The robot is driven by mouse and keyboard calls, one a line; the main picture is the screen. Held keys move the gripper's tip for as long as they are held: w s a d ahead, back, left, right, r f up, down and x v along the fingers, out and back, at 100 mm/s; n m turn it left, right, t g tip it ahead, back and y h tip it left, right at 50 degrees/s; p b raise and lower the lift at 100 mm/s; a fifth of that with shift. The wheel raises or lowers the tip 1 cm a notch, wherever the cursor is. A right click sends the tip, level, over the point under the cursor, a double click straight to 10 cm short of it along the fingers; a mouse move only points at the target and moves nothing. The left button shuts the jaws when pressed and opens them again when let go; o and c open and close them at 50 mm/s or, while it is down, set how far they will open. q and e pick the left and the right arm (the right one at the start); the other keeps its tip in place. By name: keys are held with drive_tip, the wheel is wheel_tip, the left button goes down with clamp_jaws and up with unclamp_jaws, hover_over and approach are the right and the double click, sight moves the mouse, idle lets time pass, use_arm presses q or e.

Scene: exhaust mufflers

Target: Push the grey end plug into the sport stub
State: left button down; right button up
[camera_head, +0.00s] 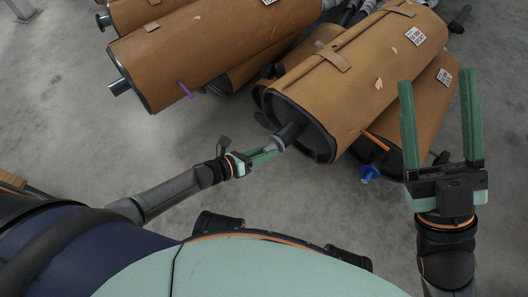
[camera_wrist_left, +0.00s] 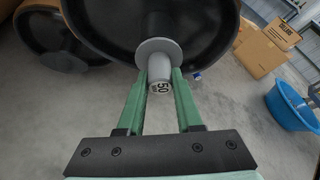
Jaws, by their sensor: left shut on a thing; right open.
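The grey end plug (camera_wrist_left: 160,72) has a round flange and a narrower end marked "50". My left gripper (camera_head: 268,152) is shut on this narrower end, one green finger on each side in the left wrist view. In the head view the plug (camera_head: 273,145) is at the mouth of the dark stub (camera_head: 289,133) on a brown-wrapped muffler (camera_head: 345,75). I take this stub for the sport stub. The flange hides the stub's mouth in the wrist view, so I cannot tell how deep the plug sits. My right gripper (camera_head: 438,125) is open and empty at the right.
Another wrapped muffler (camera_head: 205,50) lies at the upper left, with more beneath. The wrist view shows cardboard boxes (camera_wrist_left: 262,50) and a blue tub (camera_wrist_left: 290,108) at the right. Grey floor below is clear.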

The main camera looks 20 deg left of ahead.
use_arm(q)
drive_tip(key=shift+w+d, duration=0.25)
drive_tip(key=shift+w, duration=0.15)
drive_tip(key=c, duration=0.5)
unclamp_jaws()
drive_tip(key=shift+a, duration=0.1)
drive_tip(key=p+v, duration=0.4)
drive_tip(key=v, duration=0.8)
drive_tip(key=shift+s+r, duration=0.15)
use_arm(e)
drive_tip(key=shift+s+d+r, duration=0.1)
drive_tip(key=shift+d+r, duration=0.05)
drive_tip(key=shift+r, duration=1.15)
drive_tip(key=shift+d+r, duration=0.15)
drive_tip(key=shift+r, duration=1.1)
drive_tip(key=shift+r+m, duration=0.1)
drive_tip(key=shift+m, duration=0.2)
